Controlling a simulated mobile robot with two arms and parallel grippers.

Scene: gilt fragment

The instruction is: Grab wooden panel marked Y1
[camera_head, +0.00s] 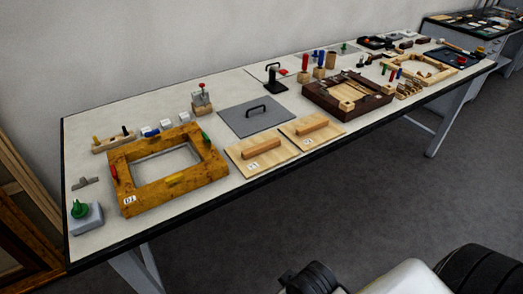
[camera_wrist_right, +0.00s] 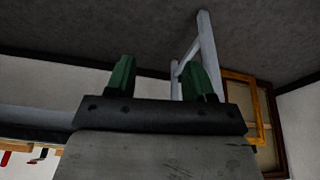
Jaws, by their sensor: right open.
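Two pale wooden panels, each with a bar handle on top, lie side by side at the table's front edge in the head view. The left panel (camera_head: 243,150) has a small label that appears to read Y1. The right panel (camera_head: 322,139) has a similar label, too small to read surely. My right gripper (camera_wrist_right: 158,75) shows in the right wrist view with its two green fingers apart and nothing between them. It is away from the panels, which are not seen in that view. My left gripper is in neither view.
The table (camera_head: 215,197) has a dark front edge. A burl-wood frame (camera_head: 190,180) lies left of the panels, a grey plate (camera_head: 235,122) with a black handle behind, and a dark wooden box (camera_head: 375,104) to the right. A grey table leg (camera_wrist_right: 208,50) shows beyond the fingers.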

